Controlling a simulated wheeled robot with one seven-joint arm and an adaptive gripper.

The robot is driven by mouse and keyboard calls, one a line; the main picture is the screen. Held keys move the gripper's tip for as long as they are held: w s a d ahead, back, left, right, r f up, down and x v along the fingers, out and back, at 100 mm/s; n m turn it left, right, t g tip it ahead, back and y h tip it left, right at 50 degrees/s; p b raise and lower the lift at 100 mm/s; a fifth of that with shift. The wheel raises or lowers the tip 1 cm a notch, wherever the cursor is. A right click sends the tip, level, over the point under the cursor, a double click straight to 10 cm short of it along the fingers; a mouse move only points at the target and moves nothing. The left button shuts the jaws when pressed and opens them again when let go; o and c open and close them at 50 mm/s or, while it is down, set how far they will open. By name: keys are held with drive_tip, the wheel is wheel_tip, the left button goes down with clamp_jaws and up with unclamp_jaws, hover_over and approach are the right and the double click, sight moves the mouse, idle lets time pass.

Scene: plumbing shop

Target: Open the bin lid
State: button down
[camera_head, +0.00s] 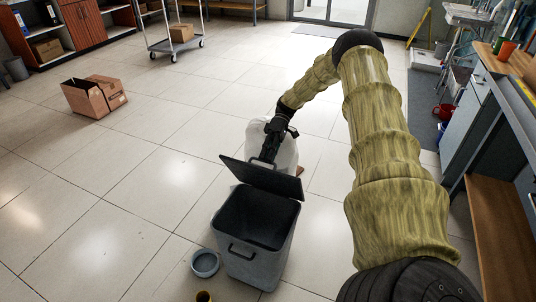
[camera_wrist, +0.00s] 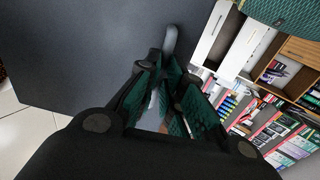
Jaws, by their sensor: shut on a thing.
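The grey bin (camera_head: 256,262) stands on the tiled floor at the lower middle of the head view, and its dark inside shows. Its dark lid (camera_head: 262,179) is raised and tilted up at the far side of the opening. My gripper (camera_head: 268,154) is at the lid's upper side. In the wrist view the lid (camera_wrist: 80,50) is a broad dark panel at the left. A grey handle (camera_wrist: 171,40) stands out at its edge, and my gripper (camera_wrist: 168,65) is shut on it. The fingers partly hide the handle.
A white bag-like thing (camera_head: 285,155) stands behind the lid. A blue-grey bowl (camera_head: 205,263) is on the floor left of the bin. A cardboard box (camera_head: 88,98) lies further left. A workbench (camera_head: 485,140) runs along the right. The floor left of the bin is mostly clear.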

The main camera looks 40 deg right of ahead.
drive_tip(key=shift+f, duration=0.15)
drive_tip(key=c, duration=1.5)
unclamp_jaws()
drive_tip(key=shift+d, duration=0.1)
drive_tip(key=v, duration=1.2)
drive_tip(key=shift+f, duration=0.1)
